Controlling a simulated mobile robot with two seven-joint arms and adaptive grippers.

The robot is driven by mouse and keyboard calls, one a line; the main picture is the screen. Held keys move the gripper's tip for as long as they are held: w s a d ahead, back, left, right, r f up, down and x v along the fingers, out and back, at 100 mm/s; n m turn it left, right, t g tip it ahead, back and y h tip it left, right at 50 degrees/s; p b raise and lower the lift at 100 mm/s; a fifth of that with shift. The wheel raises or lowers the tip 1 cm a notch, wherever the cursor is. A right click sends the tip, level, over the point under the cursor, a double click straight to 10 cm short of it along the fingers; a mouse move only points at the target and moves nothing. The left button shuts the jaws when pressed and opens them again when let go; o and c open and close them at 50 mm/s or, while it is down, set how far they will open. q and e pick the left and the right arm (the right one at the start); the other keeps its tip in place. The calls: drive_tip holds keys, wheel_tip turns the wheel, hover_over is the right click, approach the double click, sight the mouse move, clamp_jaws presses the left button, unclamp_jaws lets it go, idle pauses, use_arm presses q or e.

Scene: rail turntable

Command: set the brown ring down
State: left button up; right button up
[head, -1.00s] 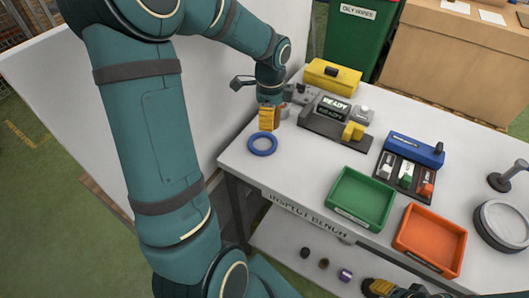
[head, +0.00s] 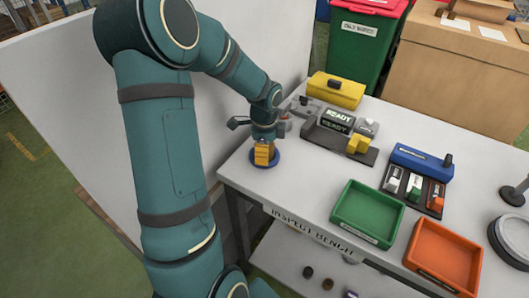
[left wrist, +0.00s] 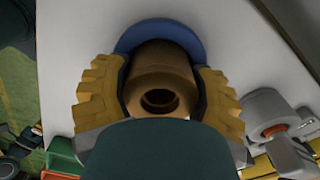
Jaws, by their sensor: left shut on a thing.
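The brown ring (left wrist: 160,76) is a thick, tan-brown collar with a dark central hole in the left wrist view. My left gripper (left wrist: 160,100) has its yellow ribbed fingers on both sides of it and is shut on it. In the head view this gripper (head: 262,156) points down over a blue ring (head: 278,160) lying flat at the bench's left end. The blue ring also shows behind the brown ring in the left wrist view (left wrist: 165,32). The fingers hide the brown ring in the head view. I cannot tell whether it touches the blue one. My right gripper is out of view.
The bench (head: 297,182) holds a device reading READY (head: 337,121), a yellow box (head: 335,91), a green tray (head: 367,213), an orange tray (head: 443,256) and a blue-lidded switch box (head: 421,160). A white panel (head: 75,90) stands left. Bare bench lies right of the blue ring.

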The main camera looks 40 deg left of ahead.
use_arm(q)
drive_tip(key=shift+f, duration=0.2)
drive_tip(key=o, duration=1.3)
drive_tip(key=shift+s+f, duration=0.1)
drive_tip(key=shift+o, duration=0.4)
wheel_tip(320, 180, up, 13)
drive_tip(key=p, duration=0.3)
drive_tip(key=shift+f, duration=0.15)
